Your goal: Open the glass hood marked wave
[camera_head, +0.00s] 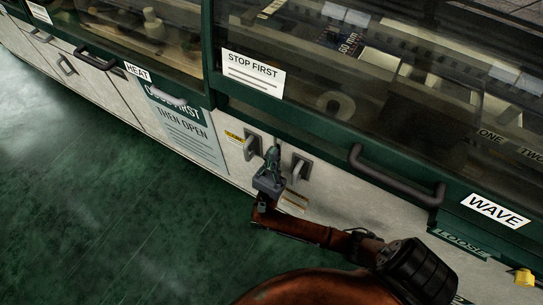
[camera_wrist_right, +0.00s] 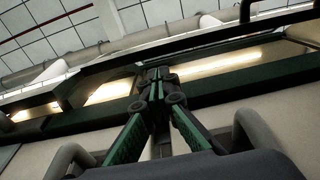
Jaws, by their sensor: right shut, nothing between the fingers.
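The glass hood marked WAVE (camera_head: 400,100) takes up the upper right of the head view. Its green lower frame carries a dark bar handle (camera_head: 395,187) and the white WAVE label (camera_head: 495,211). The hood appears down, with parts visible through the glass. My right gripper (camera_head: 272,154) is shut and empty. It is below the hood's frame, left of the bar handle and apart from it. In the right wrist view, my right gripper's fingertips (camera_wrist_right: 159,76) meet in front of the green frame. My left gripper is not in view.
Two grey cabinet handles (camera_head: 252,145) (camera_head: 300,168) flank my right gripper. A STOP FIRST label (camera_head: 253,72) sits on the hood's left part. A HEAT hood (camera_head: 137,72) with its own handle is at left. Green floor (camera_head: 90,190) in front is clear.

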